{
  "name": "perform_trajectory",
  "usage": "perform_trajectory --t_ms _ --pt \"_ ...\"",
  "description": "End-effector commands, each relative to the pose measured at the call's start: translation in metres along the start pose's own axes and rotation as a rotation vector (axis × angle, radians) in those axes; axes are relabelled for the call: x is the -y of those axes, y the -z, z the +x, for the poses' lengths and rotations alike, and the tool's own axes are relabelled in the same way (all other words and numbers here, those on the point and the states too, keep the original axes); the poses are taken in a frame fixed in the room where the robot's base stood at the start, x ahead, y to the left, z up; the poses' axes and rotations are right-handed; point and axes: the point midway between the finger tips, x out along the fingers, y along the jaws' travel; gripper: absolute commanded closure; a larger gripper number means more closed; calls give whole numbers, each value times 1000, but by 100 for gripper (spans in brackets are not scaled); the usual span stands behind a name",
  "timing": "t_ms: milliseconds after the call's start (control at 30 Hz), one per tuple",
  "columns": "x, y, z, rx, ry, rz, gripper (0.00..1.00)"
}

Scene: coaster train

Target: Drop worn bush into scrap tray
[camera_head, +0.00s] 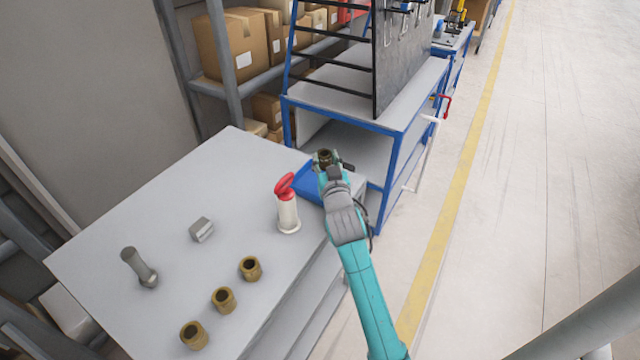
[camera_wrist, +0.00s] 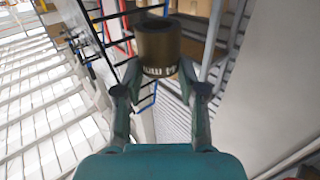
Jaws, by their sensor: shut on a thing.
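My gripper (camera_head: 330,166) is shut on a dark brown, hollow bush (camera_head: 324,156), which stands up from the fingertips. The wrist view shows the bush (camera_wrist: 157,48) between the two fingers of my gripper (camera_wrist: 160,72), with pale lettering on its lower band. The blue scrap tray (camera_head: 307,184) sits at the table's far right corner, partly hidden behind my gripper and arm. In the head view the bush overlaps the tray's far right side; its height above the tray is hard to judge. The tray cannot be made out in the wrist view.
A white bottle with a red top (camera_head: 287,208) stands close left of the tray on the grey table (camera_head: 160,205). Several brass bushes (camera_head: 223,299), a grey block (camera_head: 202,229) and a grey bolt-like part (camera_head: 140,267) are farther left. A blue-framed bench (camera_head: 400,125) stands behind.

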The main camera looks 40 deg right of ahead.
Motion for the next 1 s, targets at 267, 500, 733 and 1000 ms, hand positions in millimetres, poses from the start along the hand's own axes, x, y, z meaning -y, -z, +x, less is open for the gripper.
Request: perform_trajectory --t_ms 267,500,733,1000 --pt "0 0 0 -1 0 0 50" --pt "0 0 0 -1 0 0 31" --pt "0 0 -4 0 0 0 31" --pt "0 -2 -43 2 1 0 31"
